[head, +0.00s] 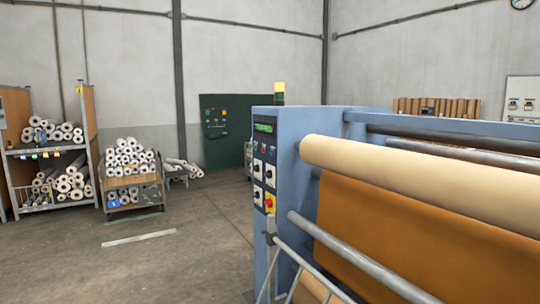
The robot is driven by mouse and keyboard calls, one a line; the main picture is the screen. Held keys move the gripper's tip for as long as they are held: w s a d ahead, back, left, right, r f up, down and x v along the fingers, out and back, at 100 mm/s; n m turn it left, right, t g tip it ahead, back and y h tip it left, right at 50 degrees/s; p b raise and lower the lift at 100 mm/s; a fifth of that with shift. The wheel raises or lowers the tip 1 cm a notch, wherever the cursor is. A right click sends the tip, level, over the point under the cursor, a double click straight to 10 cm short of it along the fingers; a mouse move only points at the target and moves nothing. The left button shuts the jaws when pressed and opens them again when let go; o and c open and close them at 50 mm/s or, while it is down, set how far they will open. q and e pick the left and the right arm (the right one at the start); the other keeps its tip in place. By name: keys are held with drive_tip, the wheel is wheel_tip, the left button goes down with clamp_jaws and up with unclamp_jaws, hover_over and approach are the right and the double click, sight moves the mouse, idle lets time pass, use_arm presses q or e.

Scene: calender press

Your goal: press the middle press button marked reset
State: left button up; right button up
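The blue calender press (330,135) stands at the right, with its control panel on the narrow end facing left. The panel has a green-lit display (264,127) at the top. Below it is a row of small buttons (264,149), seen at an angle. Their labels are too small to read, so I cannot tell which is marked reset. Lower down are white square switches (257,171) and a yellow plate with a red knob (270,203). Neither of my grippers is in view.
A metal rail (290,258) stands at the press's front. A cream roll (430,185) and brown sheet (400,230) lie right of the panel. Open concrete floor (190,255) lies to the left. A cart of rolls (133,197), a shelf (88,140) and a green cabinet (225,155) stand farther back.

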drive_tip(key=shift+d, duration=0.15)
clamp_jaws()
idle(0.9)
